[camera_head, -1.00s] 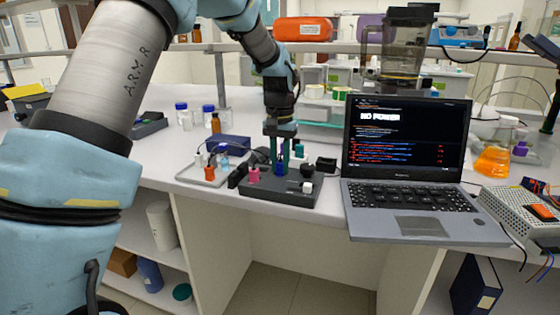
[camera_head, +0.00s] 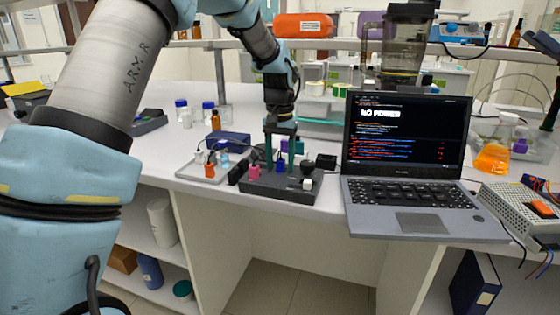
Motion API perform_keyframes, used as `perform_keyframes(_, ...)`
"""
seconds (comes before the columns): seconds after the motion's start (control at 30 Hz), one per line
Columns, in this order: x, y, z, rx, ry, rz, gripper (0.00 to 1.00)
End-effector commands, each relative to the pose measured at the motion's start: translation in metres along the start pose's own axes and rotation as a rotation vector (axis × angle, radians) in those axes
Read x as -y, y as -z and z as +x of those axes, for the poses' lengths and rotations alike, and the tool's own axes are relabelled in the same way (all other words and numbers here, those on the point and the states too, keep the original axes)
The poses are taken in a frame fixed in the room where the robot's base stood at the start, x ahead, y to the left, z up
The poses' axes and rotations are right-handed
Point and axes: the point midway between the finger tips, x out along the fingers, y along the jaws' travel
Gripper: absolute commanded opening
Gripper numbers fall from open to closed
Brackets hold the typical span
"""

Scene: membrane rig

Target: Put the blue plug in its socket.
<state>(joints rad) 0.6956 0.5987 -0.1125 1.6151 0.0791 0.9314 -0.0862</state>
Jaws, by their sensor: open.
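The blue plug (camera_head: 281,166) stands upright on the dark rig block (camera_head: 283,193), near its middle. I cannot tell from here how deep it sits in a socket. My gripper (camera_head: 283,160) points straight down over it, its two teal-green fingers apart on either side of the plug. The fingers appear open and clear of the plug. The socket under the plug is hidden.
A pink plug (camera_head: 254,173) and a white one (camera_head: 308,184) are on the same block. A tray (camera_head: 201,173) with small coloured parts lies to the left. An open laptop (camera_head: 409,193) stands close on the right.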

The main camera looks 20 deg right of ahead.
Motion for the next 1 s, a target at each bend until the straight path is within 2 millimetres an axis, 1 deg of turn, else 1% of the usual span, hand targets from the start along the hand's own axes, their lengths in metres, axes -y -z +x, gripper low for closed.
perform_keyframes(0.17,-0.001,0.000,-0.001,0.001,0.000,0.001,0.61)
perform_keyframes(0.27,0.000,0.000,-0.009,-0.001,0.000,0.000,0.61)
perform_keyframes(0.37,0.000,0.000,-0.025,-0.003,0.000,0.000,0.61)
perform_keyframes(0.6,0.000,0.001,-0.073,-0.004,-0.001,-0.001,0.61)
perform_keyframes(0.7,0.000,0.001,-0.089,-0.004,-0.001,0.000,0.61)
perform_keyframes(0.83,0.000,0.000,-0.102,-0.002,0.000,0.000,0.61)
perform_keyframes(1.0,0.000,0.000,-0.108,-0.001,0.000,0.000,0.61)
